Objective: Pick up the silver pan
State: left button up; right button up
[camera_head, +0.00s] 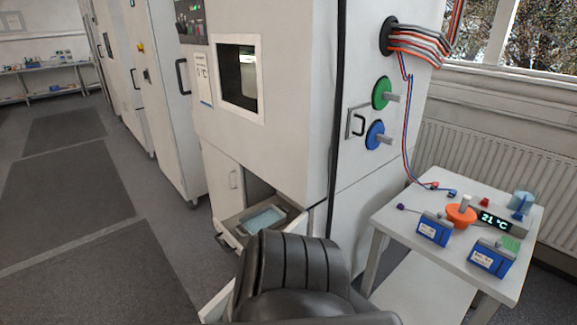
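A shallow silver pan (264,219) with a pale bluish inside sits in the pulled-out lower drawer (232,222) of the tall white cabinet, in the lower middle of the head view. A dark ribbed shape at the bottom middle hides the near right side of the drawer and may cover part of the pan's near edge. Neither of my grippers shows in the view, so nothing is seen touching the pan.
A small white table (388,216) at right holds blue battery boxes (433,230), an orange knobbed piece (460,214) and a temperature display (496,220). Cables hang from the white cabinet (262,150). The grey floor (130,240) at left is clear.

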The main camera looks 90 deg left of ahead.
aim_at(269, 216)
jog(key=u, duration=2.05)
